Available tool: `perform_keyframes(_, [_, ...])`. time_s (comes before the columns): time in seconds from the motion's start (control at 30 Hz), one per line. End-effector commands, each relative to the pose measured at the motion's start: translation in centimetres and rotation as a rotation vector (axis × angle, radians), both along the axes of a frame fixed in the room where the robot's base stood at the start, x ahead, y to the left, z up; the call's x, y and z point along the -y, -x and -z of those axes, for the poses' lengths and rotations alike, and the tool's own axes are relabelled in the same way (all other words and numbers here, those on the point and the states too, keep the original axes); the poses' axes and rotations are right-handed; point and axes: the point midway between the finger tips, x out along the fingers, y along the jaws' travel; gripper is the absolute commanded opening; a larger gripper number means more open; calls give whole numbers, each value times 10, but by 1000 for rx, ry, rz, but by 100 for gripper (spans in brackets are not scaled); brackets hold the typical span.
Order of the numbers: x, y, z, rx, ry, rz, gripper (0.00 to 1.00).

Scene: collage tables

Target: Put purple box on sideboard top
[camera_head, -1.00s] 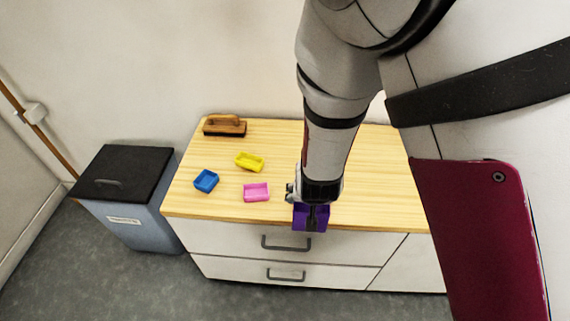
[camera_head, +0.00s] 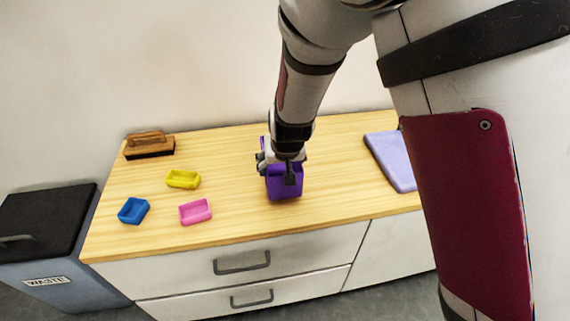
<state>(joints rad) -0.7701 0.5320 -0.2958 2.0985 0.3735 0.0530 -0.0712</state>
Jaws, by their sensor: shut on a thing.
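The purple box (camera_head: 284,194) is in the middle of the head view, over the wooden sideboard top (camera_head: 240,220). My gripper (camera_head: 287,178) is shut on it from above. The box looks upright, and its far part is partly hidden behind my gripper. I cannot tell whether its underside touches the wood or hangs just above it.
To the left on the top lie a pink tray (camera_head: 195,212), a yellow tray (camera_head: 182,179), a blue tray (camera_head: 133,211) and a brown brush (camera_head: 149,146). A lavender flat item (camera_head: 390,160) lies at right. A waste bin (camera_head: 45,240) stands left of the sideboard.

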Motion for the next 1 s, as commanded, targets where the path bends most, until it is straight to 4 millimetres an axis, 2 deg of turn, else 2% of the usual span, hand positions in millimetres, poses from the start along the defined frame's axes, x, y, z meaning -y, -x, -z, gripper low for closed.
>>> perform_keyframes(0.27, [6, -18, 3, 3, -2, 3, 20])
perform_keyframes(0.53, [5, -15, 34, 0, -1, 0, 20])
perform_keyframes(0.9, [5, -14, 36, 0, 0, 0, 20])
perform_keyframes(0.93, [5, -14, 36, 0, 0, 0, 75])
perform_keyframes(1.0, [5, -14, 36, 0, 0, 0, 91])
